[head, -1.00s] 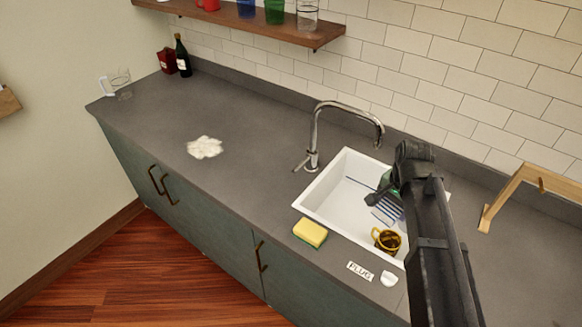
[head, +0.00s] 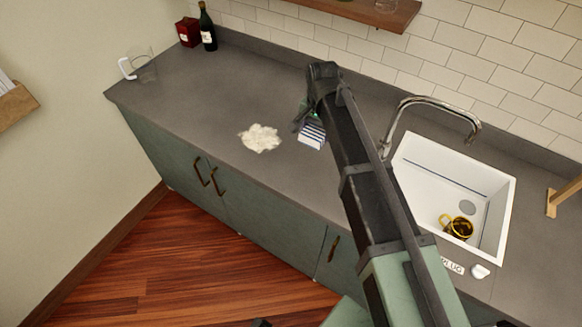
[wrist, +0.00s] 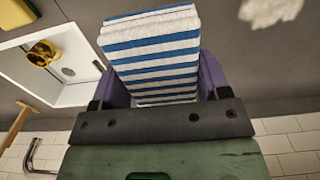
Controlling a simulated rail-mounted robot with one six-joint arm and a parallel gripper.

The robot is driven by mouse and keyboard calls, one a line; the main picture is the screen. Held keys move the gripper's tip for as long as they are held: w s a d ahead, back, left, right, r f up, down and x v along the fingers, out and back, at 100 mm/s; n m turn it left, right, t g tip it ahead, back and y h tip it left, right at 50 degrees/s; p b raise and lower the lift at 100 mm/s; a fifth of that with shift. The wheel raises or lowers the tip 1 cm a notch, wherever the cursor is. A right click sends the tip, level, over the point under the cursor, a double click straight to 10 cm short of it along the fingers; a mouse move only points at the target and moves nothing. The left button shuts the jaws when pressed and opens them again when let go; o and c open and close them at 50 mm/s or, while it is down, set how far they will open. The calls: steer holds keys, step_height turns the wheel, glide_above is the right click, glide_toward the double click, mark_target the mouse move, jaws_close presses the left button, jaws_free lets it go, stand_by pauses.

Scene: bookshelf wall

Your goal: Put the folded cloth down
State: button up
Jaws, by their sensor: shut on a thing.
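The folded cloth (wrist: 152,55) has blue and white stripes and fills the middle of the wrist view. My gripper (wrist: 158,88) is shut on it, with a purple finger on each side. In the head view the cloth (head: 312,134) shows beside my gripper (head: 303,122), over the grey counter between the white patch and the sink. Part of the cloth is hidden by my arm. I cannot tell how far it is above the counter.
A white powdery patch (head: 260,138) lies on the counter (head: 200,95) just left of the cloth. The sink (head: 412,170) with a yellow mug (head: 458,227) and the faucet (head: 436,104) are to the right. A bottle (head: 207,28), red box (head: 189,33) and clear glass mug (head: 143,66) stand at the far left.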

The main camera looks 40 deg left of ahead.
mark_target(315, 176)
steer(key=shift+d+f, duration=0.2)
steer(key=shift+f, duration=0.05)
step_height(315, 176, down, 20)
steer(key=b, duration=2)
steer(key=shift+w+d, duration=0.1)
steer(key=shift+r, duration=0.3)
steer(key=shift+f, duration=0.25)
steer(key=o, duration=0.9)
steer(key=shift+r, duration=0.2)
step_height(315, 176, up, 12)
steer(key=p, duration=1.2)
